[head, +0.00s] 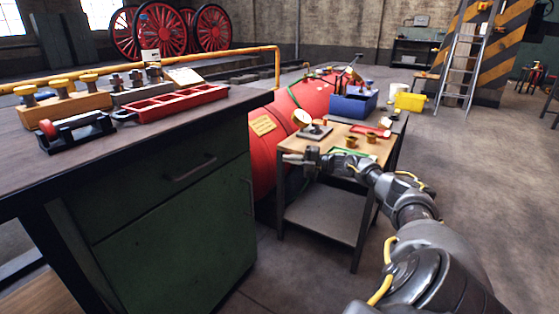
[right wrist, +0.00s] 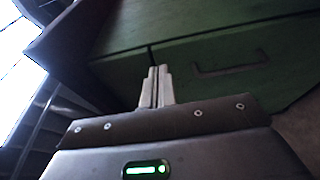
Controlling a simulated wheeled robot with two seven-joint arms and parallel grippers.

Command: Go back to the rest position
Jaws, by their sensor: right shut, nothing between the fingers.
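My right gripper (head: 285,159) reaches in from the lower right in the head view, in front of the small wooden-topped table. Its jaws point left, toward the green workbench (head: 180,230). In the right wrist view its two fingers (right wrist: 155,84) are together with nothing between them. The green cabinet front with a dark handle (right wrist: 230,68) shows beyond the fingertips in that view. My left gripper is in neither view.
The workbench top holds a red tray (head: 180,103), a wooden block with brass knobs (head: 65,108) and a small black-and-red tool (head: 75,132). A red boiler (head: 262,160) lies behind.

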